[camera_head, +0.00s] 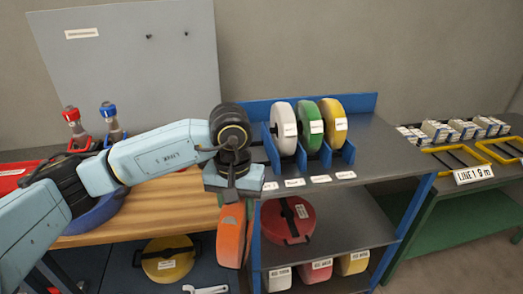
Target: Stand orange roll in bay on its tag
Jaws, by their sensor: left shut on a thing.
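My left gripper (233,193) points down and is shut on the orange roll (232,238). The roll hangs upright below it, in front of the shelf's left end and clear of the shelf top. The rack's blue dividers (347,153) form bays on the shelf top. A white roll (284,130), a green roll (309,131) and a yellow roll (333,121) stand in bays. The leftmost bay is partly hidden behind my gripper and wrist. Several small white tags lie along the front edge, one (270,186) at the left. My right gripper is out of view.
A red roll (288,218) lies on the middle shelf; coloured boxes (315,272) stand below. A wooden bench (140,229) with red and blue bottles is at left. A yellow roll (168,259) lies under it. A side table (440,190) at right holds packets and yellow frames.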

